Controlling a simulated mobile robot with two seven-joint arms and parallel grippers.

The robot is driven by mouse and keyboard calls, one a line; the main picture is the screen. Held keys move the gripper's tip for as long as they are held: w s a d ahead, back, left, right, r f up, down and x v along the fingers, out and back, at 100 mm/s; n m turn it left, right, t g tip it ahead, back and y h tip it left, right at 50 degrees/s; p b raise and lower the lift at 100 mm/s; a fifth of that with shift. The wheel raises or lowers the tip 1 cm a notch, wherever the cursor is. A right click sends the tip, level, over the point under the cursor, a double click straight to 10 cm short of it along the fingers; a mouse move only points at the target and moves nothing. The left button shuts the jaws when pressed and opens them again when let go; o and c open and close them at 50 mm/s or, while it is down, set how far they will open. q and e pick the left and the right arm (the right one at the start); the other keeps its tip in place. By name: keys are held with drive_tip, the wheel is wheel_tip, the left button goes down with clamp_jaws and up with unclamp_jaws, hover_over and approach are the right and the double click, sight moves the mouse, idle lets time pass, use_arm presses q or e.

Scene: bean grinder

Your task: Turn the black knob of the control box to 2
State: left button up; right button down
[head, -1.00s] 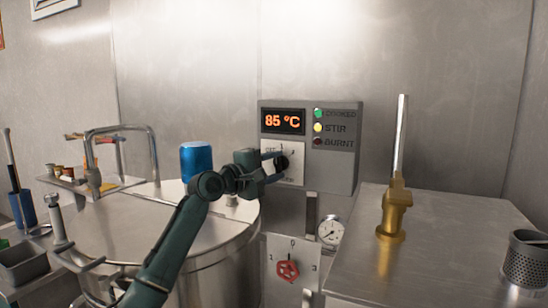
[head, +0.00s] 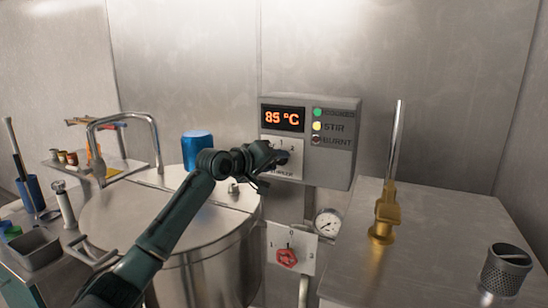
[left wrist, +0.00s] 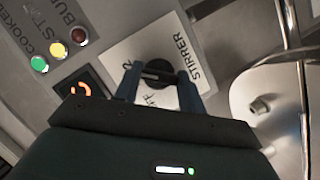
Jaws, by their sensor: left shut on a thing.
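The grey control box (head: 335,172) hangs on the metal wall, with an orange 85 °C display (head: 283,119). Its white dial plate (head: 294,171) carries the marks 1 and 2 in the head view, and the word STIRRER in the left wrist view. My left gripper (head: 280,158) is at this plate, shut on the black knob (left wrist: 157,68). In the left wrist view its two fingers (left wrist: 158,82) lie on either side of the knob. The knob is mostly hidden in the head view, and I cannot tell which mark it points to. My right gripper is not in view.
Green, yellow and dark red lamps (head: 317,126) sit beside the display. A large lidded steel pot (head: 220,265) stands below my left arm. A brass-based lever (head: 384,215) stands at right.

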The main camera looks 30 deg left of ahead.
use_arm(q)
drive_tip(key=shift+m, duration=0.4)
drive_tip(key=o, duration=1)
drive_tip(key=b+v, duration=0.3)
drive_tip(key=v, duration=1)
drive_tip(key=shift+s+d+r, duration=0.1)
drive_tip(key=shift+s+r, duration=0.05)
